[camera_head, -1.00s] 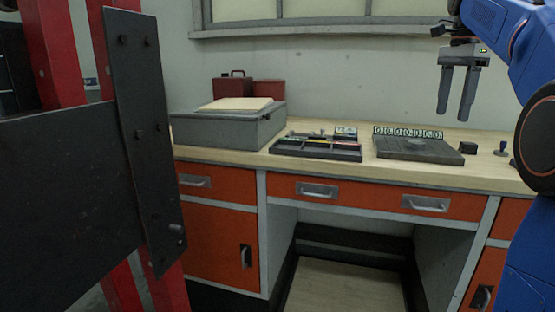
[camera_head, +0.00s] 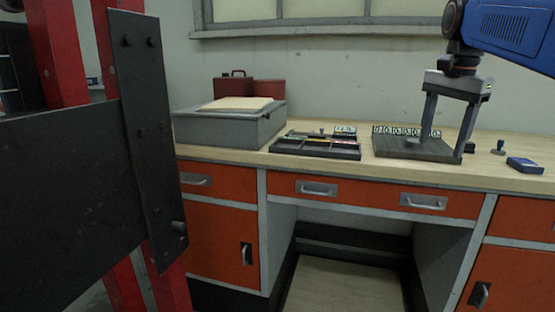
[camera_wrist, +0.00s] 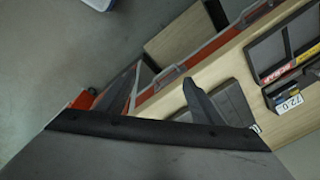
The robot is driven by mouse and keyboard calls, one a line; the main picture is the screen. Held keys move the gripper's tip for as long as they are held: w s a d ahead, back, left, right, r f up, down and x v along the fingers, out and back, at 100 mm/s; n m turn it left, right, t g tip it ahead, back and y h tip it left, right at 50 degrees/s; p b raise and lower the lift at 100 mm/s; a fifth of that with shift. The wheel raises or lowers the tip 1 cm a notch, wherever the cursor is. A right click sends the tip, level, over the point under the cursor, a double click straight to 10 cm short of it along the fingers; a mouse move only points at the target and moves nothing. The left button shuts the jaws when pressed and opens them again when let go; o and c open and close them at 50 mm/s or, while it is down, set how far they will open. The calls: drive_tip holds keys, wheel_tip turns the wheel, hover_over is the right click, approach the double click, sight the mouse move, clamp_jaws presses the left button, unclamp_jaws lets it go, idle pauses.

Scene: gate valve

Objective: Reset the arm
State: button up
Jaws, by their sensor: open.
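My gripper (camera_head: 441,150) hangs at the right in the head view, fingers pointing down and spread apart with nothing between them. It is in front of or above the flat grey board (camera_head: 400,147) on the desk; the exact gap cannot be told. My blue arm comes in from the upper right. In the wrist view my gripper (camera_wrist: 164,76) shows two separate dark fingers, with the wooden desk top and floor beyond them.
The wooden desk (camera_head: 235,158) has orange drawers (camera_head: 317,189). On it are a grey box (camera_head: 228,127), a divided tray (camera_head: 315,148), a small stamp (camera_head: 498,147) and a blue pad (camera_head: 525,165). A red and black frame (camera_head: 145,140) stands close at the left.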

drive_tip(key=s+a+f+n+t, duration=0.1)
drive_tip(key=s+a+f+n, duration=0.2)
drive_tip(key=s+f, duration=0.4)
drive_tip(key=s+a+f+n+t, duration=0.1)
drive_tip(key=s+a+f+n, duration=0.2)
drive_tip(key=f, duration=1)
drive_tip(key=s+a+f+n+t, duration=0.1)
drive_tip(key=s+a+f+n, duration=0.2)
drive_tip(key=s+f+n, duration=0.3)
drive_tip(key=s+f, duration=0.5)
drive_tip(key=s, duration=0.2)
drive_tip(key=shift+a+n, duration=0.25)
drive_tip(key=shift+n, duration=0.05)
